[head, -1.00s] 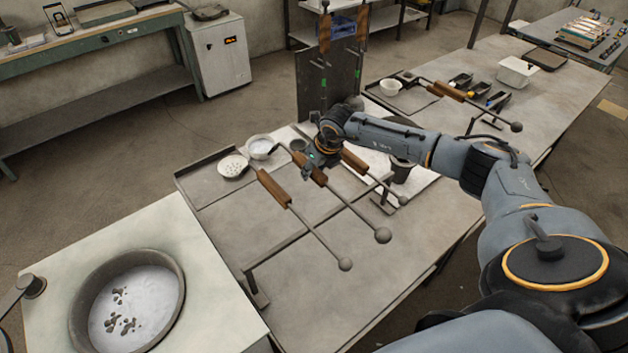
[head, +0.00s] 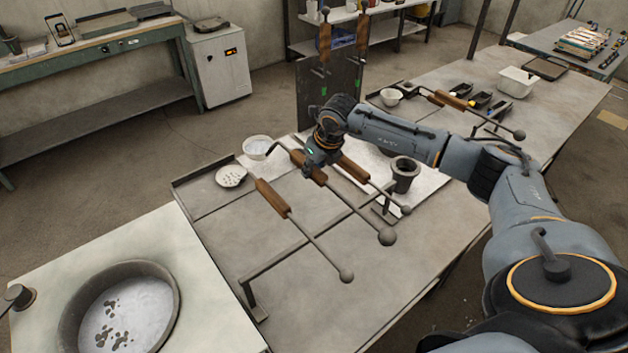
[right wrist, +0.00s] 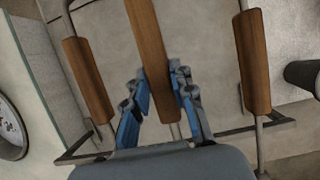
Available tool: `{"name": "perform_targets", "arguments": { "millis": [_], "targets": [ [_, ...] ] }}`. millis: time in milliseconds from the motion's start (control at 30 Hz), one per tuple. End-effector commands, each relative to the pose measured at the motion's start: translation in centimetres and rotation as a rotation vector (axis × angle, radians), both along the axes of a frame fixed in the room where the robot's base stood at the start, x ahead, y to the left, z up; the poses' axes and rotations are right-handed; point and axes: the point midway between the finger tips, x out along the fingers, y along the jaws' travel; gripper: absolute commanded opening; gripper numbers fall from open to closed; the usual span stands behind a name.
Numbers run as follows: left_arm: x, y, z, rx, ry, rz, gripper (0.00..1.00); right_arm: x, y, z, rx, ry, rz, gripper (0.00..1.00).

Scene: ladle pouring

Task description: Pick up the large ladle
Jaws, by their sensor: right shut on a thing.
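The large ladle (head: 299,164) is the middle one of three ladles, with a wooden handle, a dark rod and a ball (head: 387,237) at its near end. Its pale bowl (head: 258,148) is at the far end. My right gripper (head: 318,165) is shut on its wooden handle; the right wrist view shows the handle (right wrist: 150,45) between the blue fingers (right wrist: 161,88). The ladle seems held slightly above the rack (head: 300,237). A second ladle (head: 272,198) is on the left and a third (head: 354,170) on the right. My left gripper is not in view.
A round vessel with grey-white contents (head: 66,330) is at lower left. A white tub (head: 516,82) stands farther back. The table front is clear.

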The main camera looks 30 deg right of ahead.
Motion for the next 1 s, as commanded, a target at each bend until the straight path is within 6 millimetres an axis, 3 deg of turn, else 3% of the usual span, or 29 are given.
{"name": "perform_targets", "arguments": {
  "millis": [267, 600, 1000],
  "targets": [
    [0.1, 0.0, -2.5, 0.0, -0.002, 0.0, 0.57, -2.1, 3.9, 5.5, 0.003, -0.018, 0.009, 0.0],
    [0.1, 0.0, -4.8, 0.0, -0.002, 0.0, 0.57, -5.6, 9.4, 8.3, 0.005, -0.014, 0.009, 0.0],
    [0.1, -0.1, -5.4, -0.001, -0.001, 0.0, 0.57, -7.0, 11.4, 9.5, 0.004, -0.01, 0.003, 0.0]
  ]
}}
